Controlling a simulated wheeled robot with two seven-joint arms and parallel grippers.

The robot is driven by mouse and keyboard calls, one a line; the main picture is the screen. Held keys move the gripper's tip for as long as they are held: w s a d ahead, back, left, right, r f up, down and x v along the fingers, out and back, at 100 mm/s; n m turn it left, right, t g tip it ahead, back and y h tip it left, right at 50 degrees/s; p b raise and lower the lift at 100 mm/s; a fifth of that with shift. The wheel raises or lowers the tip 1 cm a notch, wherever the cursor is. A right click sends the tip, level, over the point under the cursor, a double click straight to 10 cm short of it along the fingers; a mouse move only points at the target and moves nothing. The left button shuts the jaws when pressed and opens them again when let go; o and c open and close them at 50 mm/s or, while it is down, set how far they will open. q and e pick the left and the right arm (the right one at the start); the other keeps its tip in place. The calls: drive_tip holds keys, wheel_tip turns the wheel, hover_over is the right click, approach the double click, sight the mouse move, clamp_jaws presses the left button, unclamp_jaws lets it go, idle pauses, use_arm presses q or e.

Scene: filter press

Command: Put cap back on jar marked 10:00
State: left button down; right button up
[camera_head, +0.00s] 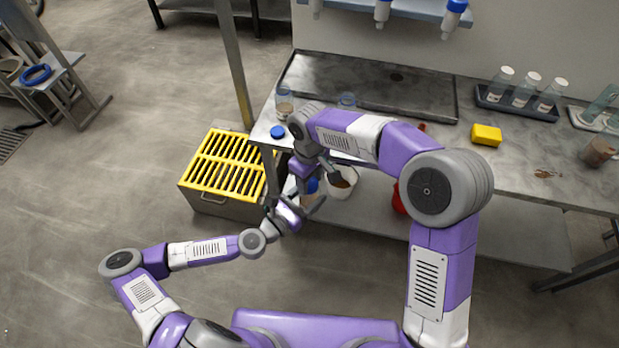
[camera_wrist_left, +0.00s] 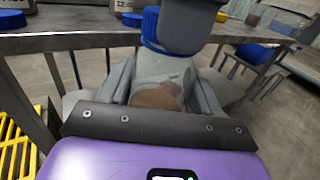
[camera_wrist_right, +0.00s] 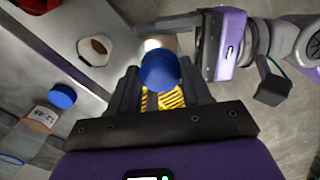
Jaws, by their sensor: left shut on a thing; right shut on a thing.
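My left gripper (camera_head: 304,207) is shut on a clear jar (camera_wrist_left: 158,92) with brown matter in its bottom, held off the table's front edge. No time label on this jar is readable. My right gripper (camera_head: 318,184) is shut on a blue cap (camera_wrist_right: 160,70), which sits between its fingers. In the left wrist view the blue cap (camera_wrist_left: 150,28) is at the jar's mouth, with the right gripper above it. In the head view the cap (camera_head: 311,185) is just above the jar. I cannot tell whether the cap is seated.
A jar marked 12:45 (camera_wrist_right: 44,117) stands on the table beside a loose blue cap (camera_wrist_right: 62,96). Another jar (camera_head: 347,102) stands near the tray. A white bucket (camera_head: 343,184) with brown matter is below the table edge. A yellow-grated box (camera_head: 222,165) stands on the floor.

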drive_tip(key=m, duration=0.5)
drive_tip(key=shift+m, duration=0.3)
drive_tip(key=o, duration=1.2)
drive_tip(key=shift+r, duration=2.3)
drive_tip(key=shift+s+f, duration=0.1)
drive_tip(key=shift+s, duration=0.05)
drive_tip(key=shift+c, duration=0.4)
drive_tip(key=shift+n, duration=0.4)
